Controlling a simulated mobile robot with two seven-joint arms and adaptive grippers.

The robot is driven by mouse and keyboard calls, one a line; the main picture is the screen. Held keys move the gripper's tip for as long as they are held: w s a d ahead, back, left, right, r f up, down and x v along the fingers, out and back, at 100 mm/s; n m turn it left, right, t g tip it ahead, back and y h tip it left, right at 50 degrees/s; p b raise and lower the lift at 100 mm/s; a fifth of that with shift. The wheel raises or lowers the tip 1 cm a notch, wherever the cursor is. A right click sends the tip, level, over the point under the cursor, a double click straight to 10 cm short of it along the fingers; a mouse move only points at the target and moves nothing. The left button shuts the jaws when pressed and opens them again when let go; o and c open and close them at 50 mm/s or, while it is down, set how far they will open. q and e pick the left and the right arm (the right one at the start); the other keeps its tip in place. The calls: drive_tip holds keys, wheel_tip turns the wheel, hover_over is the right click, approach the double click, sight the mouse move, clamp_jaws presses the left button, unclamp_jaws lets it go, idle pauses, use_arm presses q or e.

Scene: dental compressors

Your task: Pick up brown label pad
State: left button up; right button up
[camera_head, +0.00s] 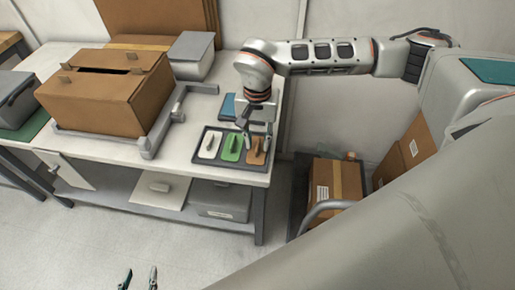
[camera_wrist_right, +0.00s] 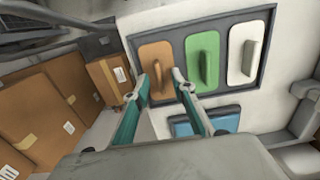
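The brown label pad (camera_head: 257,153) has a raised grip and lies at the right end of a dark tray (camera_head: 233,163) on the bench. It also shows in the right wrist view (camera_wrist_right: 150,55), left of the green pad (camera_wrist_right: 203,47) and white pad (camera_wrist_right: 243,55). My right gripper (camera_head: 258,131) is above the tray by the brown pad. In the right wrist view its fingers (camera_wrist_right: 159,78) are apart, with the tips near the pad's grip; nothing is held. My left gripper (camera_head: 138,275) shows only fingertips at the bottom edge, apart and empty.
A large carton (camera_head: 105,95) sits in a grey frame on the bench, left of the tray. A grey box (camera_head: 192,55) is behind. A blue pad (camera_head: 228,106) lies behind the tray. Cartons (camera_head: 338,180) stand on a cart at the right. The front floor is clear.

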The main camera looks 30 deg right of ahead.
sight(258, 144)
drive_tip(key=shift+f, duration=0.45)
clamp_jaws()
drive_tip(key=shift+r, duration=0.15)
wheel_tip(258, 144, up, 20)
idle(0.3)
idle(0.4)
